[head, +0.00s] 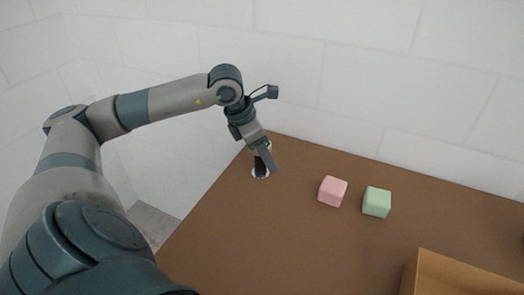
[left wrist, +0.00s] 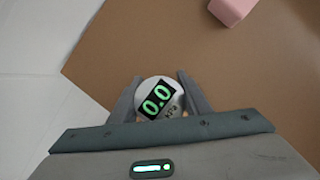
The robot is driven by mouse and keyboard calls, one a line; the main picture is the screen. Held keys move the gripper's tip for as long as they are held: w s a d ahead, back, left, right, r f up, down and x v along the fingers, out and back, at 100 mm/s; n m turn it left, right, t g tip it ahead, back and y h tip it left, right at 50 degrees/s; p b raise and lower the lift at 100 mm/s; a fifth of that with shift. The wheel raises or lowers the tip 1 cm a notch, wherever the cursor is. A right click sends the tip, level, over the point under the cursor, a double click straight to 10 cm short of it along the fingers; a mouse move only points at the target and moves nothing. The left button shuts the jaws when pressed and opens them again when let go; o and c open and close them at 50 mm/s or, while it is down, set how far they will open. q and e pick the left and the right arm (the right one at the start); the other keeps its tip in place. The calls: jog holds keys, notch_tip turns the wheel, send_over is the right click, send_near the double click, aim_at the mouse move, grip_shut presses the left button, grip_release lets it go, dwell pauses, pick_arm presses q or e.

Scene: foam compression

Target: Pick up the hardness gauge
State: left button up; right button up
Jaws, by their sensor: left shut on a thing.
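The hardness gauge (left wrist: 159,98) is a round silver-white device with a dark display reading 0.0 in green digits. In the left wrist view it sits between the two fingers of my left gripper (left wrist: 160,103), which is shut on it. The rest of the gauge is hidden there. I cannot tell whether it touches the table. My right gripper is not in view.
A pink foam block (head: 332,191) and a green foam block (head: 377,202) stand on the brown table (head: 270,240), to the right of the gauge. A tan box (head: 455,278) stands at the lower right. The table's middle is clear. A white wall is behind.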

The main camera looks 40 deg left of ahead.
pick_arm(q)
jog(key=shift+r, duration=0.15)
jog(key=shift+r, duration=0.45)
notch_tip(320, 180, up, 3)
jog(key=shift+w+r+b, duration=0.1)
jog(key=shift+b, duration=0.45)
jog(key=s+d+r, duration=0.2)
jog(key=d+r, duration=0.4)
jog(key=d, duration=0.5)
jog(key=shift+d+r+b, duration=0.3)
jog(key=shift+r+b, duration=0.05)
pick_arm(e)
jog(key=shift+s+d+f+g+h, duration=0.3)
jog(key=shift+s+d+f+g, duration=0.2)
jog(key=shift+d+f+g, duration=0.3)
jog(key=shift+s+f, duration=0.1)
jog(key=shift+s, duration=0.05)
